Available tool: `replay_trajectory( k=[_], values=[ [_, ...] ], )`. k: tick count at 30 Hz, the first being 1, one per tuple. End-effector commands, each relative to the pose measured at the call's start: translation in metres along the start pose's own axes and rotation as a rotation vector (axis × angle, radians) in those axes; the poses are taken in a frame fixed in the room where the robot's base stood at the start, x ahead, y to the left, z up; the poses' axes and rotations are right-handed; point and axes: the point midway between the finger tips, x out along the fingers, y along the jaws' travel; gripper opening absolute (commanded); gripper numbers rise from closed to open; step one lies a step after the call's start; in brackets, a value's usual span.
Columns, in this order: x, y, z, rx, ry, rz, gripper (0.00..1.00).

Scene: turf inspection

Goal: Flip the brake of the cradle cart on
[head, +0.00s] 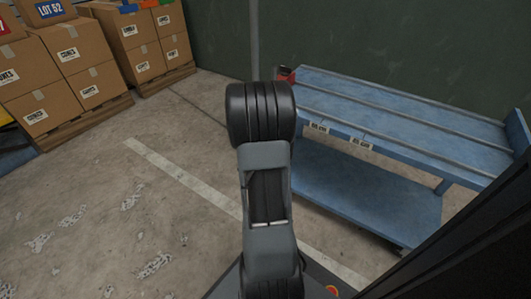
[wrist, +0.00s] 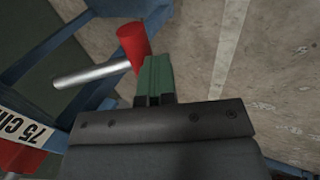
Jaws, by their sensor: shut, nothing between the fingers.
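The cradle cart (head: 400,205) is a blue metal cart with two levels, at the right in the head view. In the wrist view, a silver rod (wrist: 92,72) runs from the cart's blue frame (wrist: 92,100) to a red cylindrical grip (wrist: 132,42), apparently the brake lever. My gripper (wrist: 156,72) shows green fingertips, shut and empty, close beside the red grip. Whether they touch it I cannot tell. In the head view my arm hides the gripper and the lever. A small red part (head: 286,75) shows at the cart's back left corner.
Cardboard boxes (head: 66,62) stand stacked on pallets at the back left. A dark green wall (head: 390,40) is behind the cart. The concrete floor (head: 110,215) at left is clear, with a painted white line (head: 180,172). A "75 CM" label (wrist: 27,128) is near the lever.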

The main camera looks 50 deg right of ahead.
Motion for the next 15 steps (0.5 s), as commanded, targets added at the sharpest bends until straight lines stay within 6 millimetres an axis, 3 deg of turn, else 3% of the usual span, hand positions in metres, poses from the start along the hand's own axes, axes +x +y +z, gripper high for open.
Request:
replay_trajectory(
  k=[15],
  values=[
    [0.0084, -0.0031, 0.0025, 0.0, -0.005, -0.008, 0.0]
  ],
)
